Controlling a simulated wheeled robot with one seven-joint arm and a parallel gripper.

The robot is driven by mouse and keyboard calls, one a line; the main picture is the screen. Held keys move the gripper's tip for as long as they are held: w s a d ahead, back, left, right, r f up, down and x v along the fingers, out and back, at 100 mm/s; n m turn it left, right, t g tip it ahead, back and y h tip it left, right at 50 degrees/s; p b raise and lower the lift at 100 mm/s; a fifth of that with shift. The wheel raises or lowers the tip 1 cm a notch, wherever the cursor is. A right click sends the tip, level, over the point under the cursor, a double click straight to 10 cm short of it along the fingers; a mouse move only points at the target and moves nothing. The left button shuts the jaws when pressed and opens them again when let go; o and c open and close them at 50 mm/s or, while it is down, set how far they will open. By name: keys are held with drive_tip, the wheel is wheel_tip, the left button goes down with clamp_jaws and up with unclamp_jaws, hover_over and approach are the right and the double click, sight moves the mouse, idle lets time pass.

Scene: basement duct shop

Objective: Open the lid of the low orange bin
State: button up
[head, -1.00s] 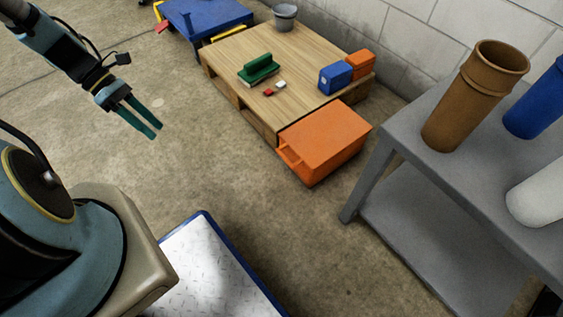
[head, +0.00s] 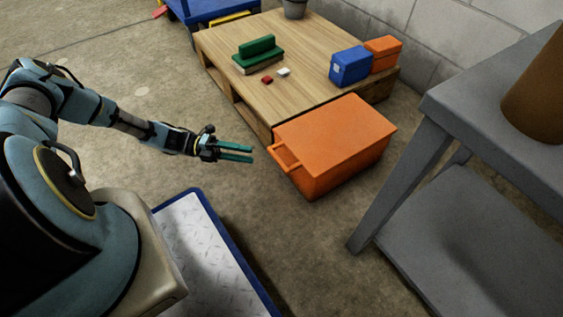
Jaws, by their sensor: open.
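The low orange bin (head: 334,146) stands on the concrete floor against the front end of a wooden platform. Its lid is shut flat on top. An orange handle (head: 286,158) sticks out from its left side, toward my arm. My gripper (head: 252,153) is open and empty, its two teal fingers pointing right at the handle. A small gap shows between the fingertips and the handle, though the exact distance is hard to tell from this view.
The low wooden platform (head: 300,92) carries a green block tool (head: 258,50), small red and white pieces, a blue box (head: 350,65) and a small orange box (head: 384,53). A grey table (head: 440,110) stands at the right. Floor in front of the bin is clear.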

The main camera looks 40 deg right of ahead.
sight(278, 158)
drive_tip(key=b+x, duration=0.2)
drive_tip(key=x, duration=0.8)
drive_tip(key=shift+s+d+b, duration=0.1)
drive_tip(key=shift+s+b, duration=0.1)
drive_tip(key=shift+b, duration=0.15)
clamp_jaws()
idle(0.9)
